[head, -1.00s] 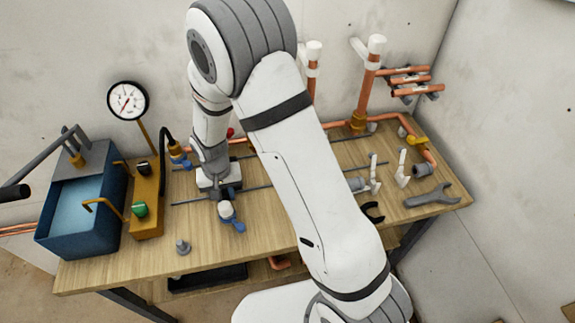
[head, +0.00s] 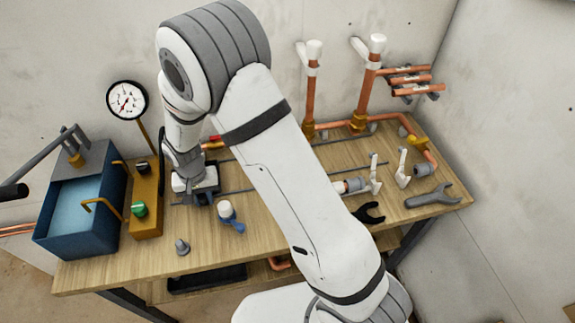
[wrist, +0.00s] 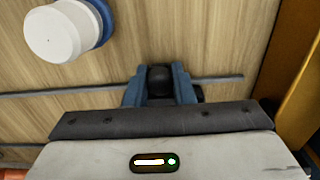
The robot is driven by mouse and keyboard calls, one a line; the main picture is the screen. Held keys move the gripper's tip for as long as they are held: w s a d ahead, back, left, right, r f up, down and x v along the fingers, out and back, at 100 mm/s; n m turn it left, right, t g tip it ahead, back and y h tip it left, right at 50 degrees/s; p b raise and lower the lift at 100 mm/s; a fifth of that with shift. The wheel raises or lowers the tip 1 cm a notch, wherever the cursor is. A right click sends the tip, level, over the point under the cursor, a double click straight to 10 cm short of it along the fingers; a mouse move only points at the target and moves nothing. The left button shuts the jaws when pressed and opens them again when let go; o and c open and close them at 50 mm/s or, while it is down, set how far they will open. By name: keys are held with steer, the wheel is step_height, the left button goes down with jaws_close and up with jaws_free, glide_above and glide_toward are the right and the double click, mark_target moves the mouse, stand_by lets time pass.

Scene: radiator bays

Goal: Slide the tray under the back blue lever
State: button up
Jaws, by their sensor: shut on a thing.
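My gripper (wrist: 158,85) is low over the left of the bench, behind the front blue lever. Its blue-grey fingers are shut on a dark, round, knob-like thing (wrist: 160,75) in the wrist view. Whether this belongs to the tray I cannot tell. The front blue lever (head: 233,226) sits with a white cap (head: 225,209); the cap also shows in the wrist view (wrist: 60,32). The back blue lever is hidden behind my arm. A black tray-like thing (head: 205,279) lies below the bench top.
A thin steel rail (head: 275,183) runs along the bench. A brass-coloured box (head: 147,205) with a green knob and a blue basin (head: 80,215) stand left of my gripper. A grey peg (head: 181,246) stands near the front edge. A wrench (head: 432,198) lies far right.

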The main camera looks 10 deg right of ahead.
steer(key=shift+a+r, duration=0.15)
steer(key=shift+a, duration=0.95)
steer(key=shift+a+r, duration=0.1)
steer(key=shift+a, duration=0.95)
steer(key=o, duration=0.9)
steer(key=shift+d, duration=0.1)
steer(key=shift+c, duration=0.2)
steer(key=r+p, duration=0.1)
steer(key=r, duration=0.1)
steer(key=r+p, duration=0.1)
steer(key=r, duration=0.1)
steer(key=r+p, duration=0.1)
steer(key=shift+w+r, duration=0.35)
steer(key=shift+r, duration=0.05)
steer(key=shift+s+r, duration=0.25)
steer(key=shift+r, duration=0.15)
